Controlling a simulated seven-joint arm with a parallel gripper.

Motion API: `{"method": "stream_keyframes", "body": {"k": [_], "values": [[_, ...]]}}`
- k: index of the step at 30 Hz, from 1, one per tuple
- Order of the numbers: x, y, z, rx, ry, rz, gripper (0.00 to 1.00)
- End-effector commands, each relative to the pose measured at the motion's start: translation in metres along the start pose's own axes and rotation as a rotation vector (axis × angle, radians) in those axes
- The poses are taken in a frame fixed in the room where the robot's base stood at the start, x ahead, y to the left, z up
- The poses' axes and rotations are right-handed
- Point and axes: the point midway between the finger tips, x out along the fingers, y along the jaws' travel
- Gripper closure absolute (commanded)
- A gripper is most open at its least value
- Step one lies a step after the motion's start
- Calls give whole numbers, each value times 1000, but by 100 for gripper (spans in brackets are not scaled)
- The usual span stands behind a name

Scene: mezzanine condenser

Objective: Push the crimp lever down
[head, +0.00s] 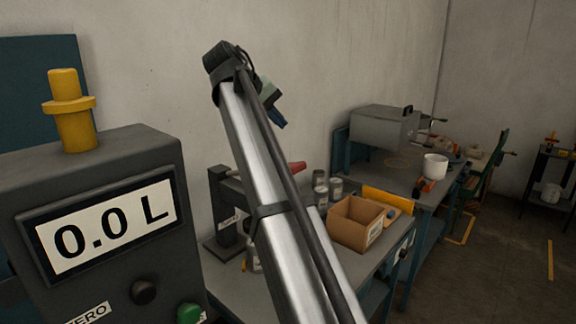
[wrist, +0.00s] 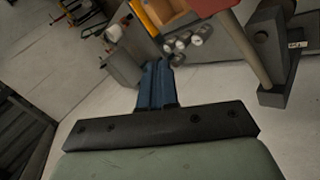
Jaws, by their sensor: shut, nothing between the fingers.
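My gripper (head: 277,117) is shut, its blue fingers together and empty, high above the bench in the head view. The same blue fingers (wrist: 157,70) show together in the wrist view. The crimp lever (head: 297,167) has a red grip and sticks out to the right behind my arm, below my gripper. In the wrist view its red grip (wrist: 212,5) and pale rod are at the upper right, apart from my fingers. The dark grey crimp press (head: 222,205) stands on the bench, partly hidden by my arm. Its body (wrist: 278,45) also shows in the wrist view.
Several cans (head: 321,190) and an open cardboard box (head: 357,222) are on the bench right of the press. A grey display unit (head: 100,180) reading 0.0 L, with a yellow fitting on top, fills the left. Another bench (head: 405,175) stands behind.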

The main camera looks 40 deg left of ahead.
Motion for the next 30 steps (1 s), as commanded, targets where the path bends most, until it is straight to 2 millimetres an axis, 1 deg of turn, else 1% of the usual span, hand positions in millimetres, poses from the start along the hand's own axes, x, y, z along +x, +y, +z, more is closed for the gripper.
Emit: {"method": "stream_keyframes", "body": {"k": [1,3,8,20,26,30], "values": [[-9,-2,-2,-7,2,4,100],[-16,-3,-2,-13,2,9,100],[-22,-3,-2,-19,1,14,100],[-21,-4,-1,-19,1,14,100],[-14,-8,4,-19,1,14,100],[-6,-14,11,-19,1,13,100]]}}
